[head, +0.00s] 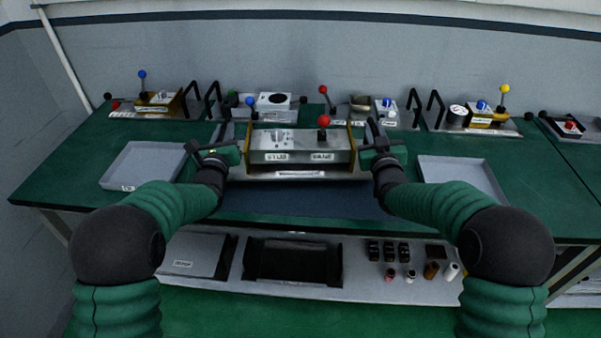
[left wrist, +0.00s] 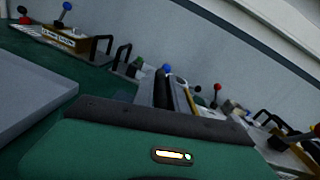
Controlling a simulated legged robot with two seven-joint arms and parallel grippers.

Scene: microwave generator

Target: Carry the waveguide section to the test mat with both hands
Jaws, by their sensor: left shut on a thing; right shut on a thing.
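A dark blue mat (head: 300,204) lies in front, nearer me. In the left wrist view, my green gripper body hides most of the section.
Grey trays stand at left (head: 143,165) and right (head: 463,176) of the section. Other lever-topped units, such as one at the back left (head: 157,103), line the rear. A lower shelf (head: 205,272) holds a black cradle and small parts. The blue mat looks bare.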

